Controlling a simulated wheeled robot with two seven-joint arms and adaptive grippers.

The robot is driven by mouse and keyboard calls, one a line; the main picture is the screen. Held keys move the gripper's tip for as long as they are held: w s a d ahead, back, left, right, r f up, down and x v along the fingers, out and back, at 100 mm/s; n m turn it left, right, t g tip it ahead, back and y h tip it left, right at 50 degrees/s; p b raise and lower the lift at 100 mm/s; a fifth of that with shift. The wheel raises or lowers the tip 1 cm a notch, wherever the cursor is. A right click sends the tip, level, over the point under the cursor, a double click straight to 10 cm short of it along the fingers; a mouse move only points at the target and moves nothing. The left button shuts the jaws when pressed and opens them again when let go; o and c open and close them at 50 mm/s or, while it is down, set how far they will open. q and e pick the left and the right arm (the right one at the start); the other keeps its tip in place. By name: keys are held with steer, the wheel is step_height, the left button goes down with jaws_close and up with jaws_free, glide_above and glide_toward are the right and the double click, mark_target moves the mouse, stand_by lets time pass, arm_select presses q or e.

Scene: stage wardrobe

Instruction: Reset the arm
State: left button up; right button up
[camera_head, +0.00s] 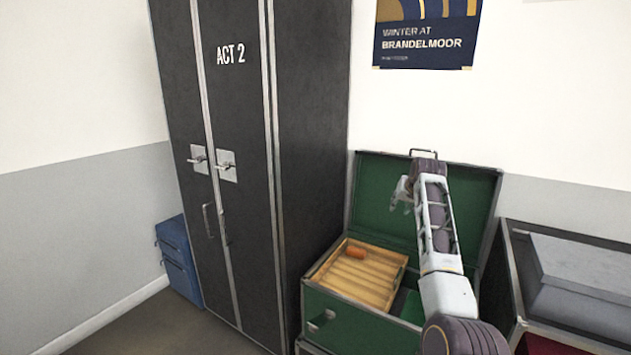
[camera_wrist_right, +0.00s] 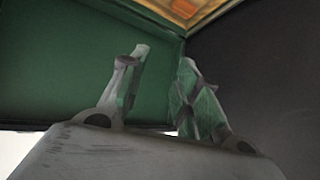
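My right arm reaches in from the lower right in the head view. My right gripper (camera_head: 399,194) is in front of the raised lid of the green case, above the case's inside. In the right wrist view my right gripper (camera_wrist_right: 165,62) has its two fingers apart with nothing between them, so it is open and empty. Green lining fills the left of that view, with a dark surface at the right. My left gripper does not show.
The open green case (camera_head: 352,322) holds a slatted wooden tray (camera_head: 362,279) with an orange item (camera_head: 356,252) on it. A tall black wardrobe case (camera_head: 310,130) stands left of it. A dark case with a grey box (camera_head: 580,275) stands right. Blue cases (camera_head: 178,262) sit far left.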

step_height(320, 180, up, 6)
steer(key=t, duration=0.3)
steer(key=s+a+f+n+g, duration=0.1)
steer(key=s+a+f+n, duration=0.15)
steer(key=s+f, duration=0.85)
steer(key=s+a+f+n+g, duration=0.15)
steer(key=s+a+f, duration=0.4)
steer(key=f, duration=0.95)
steer(key=s+a+f+n+g, duration=0.1)
steer(key=s+f+g, duration=0.1)
steer(key=s+f, duration=1)
arm_select(q)
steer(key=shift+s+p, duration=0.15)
steer(key=shift+p, duration=0.4)
arm_select(e)
steer(key=s+f+g, duration=0.2)
steer(key=s+f, duration=0.9)
steer(key=s, duration=0.3)
steer(key=s+f+g, duration=0.3)
steer(key=s+f, duration=0.9)
steer(key=s, duration=0.2)
steer(key=shift+s+a+f+y, duration=0.2)
steer(key=shift+f+y, duration=0.05)
steer(key=shift+y, duration=0.05)
